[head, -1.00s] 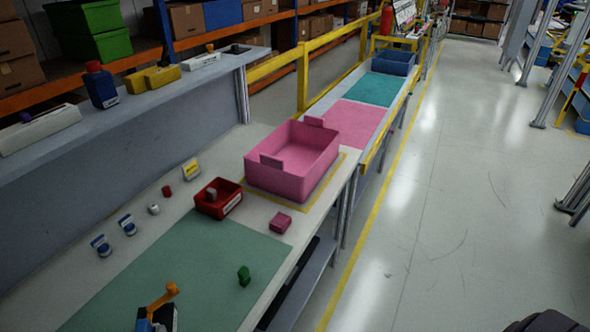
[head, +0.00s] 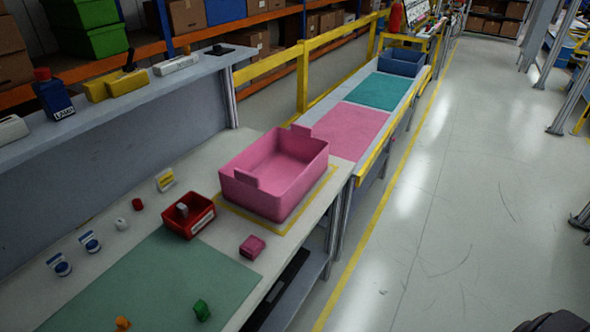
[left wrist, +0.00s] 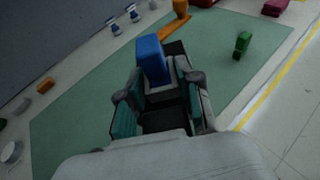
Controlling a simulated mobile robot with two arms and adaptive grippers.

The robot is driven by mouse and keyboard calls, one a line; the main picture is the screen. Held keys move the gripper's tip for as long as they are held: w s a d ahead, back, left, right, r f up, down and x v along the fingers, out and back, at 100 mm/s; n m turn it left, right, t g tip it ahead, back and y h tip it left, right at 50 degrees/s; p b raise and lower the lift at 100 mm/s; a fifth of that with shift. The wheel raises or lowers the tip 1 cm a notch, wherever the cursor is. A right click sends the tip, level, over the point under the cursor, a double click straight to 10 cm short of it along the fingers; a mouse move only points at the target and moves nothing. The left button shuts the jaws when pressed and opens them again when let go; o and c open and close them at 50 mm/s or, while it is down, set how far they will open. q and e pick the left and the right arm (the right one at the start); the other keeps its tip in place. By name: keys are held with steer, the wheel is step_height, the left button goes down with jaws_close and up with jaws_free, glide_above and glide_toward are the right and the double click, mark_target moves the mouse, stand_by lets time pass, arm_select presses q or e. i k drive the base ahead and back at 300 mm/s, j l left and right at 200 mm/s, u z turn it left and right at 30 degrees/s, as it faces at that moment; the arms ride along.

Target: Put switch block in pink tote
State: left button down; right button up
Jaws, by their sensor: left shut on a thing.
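The pink tote (head: 290,197) stands on the bench inside a yellow outline in the head view, and its visible inside looks empty. My left gripper (left wrist: 158,88) shows in the left wrist view, shut on a blue block (left wrist: 151,52) with dark parts around its base. I take this block for the switch block, but no label is readable. The held block is above or at the green mat (left wrist: 85,110); its exact height cannot be told. Neither this block nor my left gripper shows in the head view.
A red bin (head: 201,222) with a small grey piece and a pink block (head: 252,246) lie in front of the tote. A green block (head: 201,310) and an orange piece (head: 122,323) are on the mat. A raised shelf (head: 110,95) runs along the left.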

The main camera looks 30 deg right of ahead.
mark_target(278, 175)
steer(key=i+l, duration=0.15)
steer(key=l, duration=0.3)
steer(key=i+l, duration=0.1)
steer(key=l, duration=0.3)
steer(key=i+l, duration=0.15)
steer(key=l, duration=0.3)
steer(key=i+l, duration=0.1)
steer(key=l, duration=0.35)
steer(key=i+l, duration=0.15)
steer(key=l, duration=0.3)
steer(key=i+l, duration=0.1)
steer(key=l, duration=0.3)
steer(key=i+l, duration=0.15)
steer(key=l, duration=0.3)
steer(key=i+l, duration=0.1)
steer(key=l, duration=0.35)
steer(key=i+j, duration=0.35)
steer(key=i+j+u, duration=0.05)
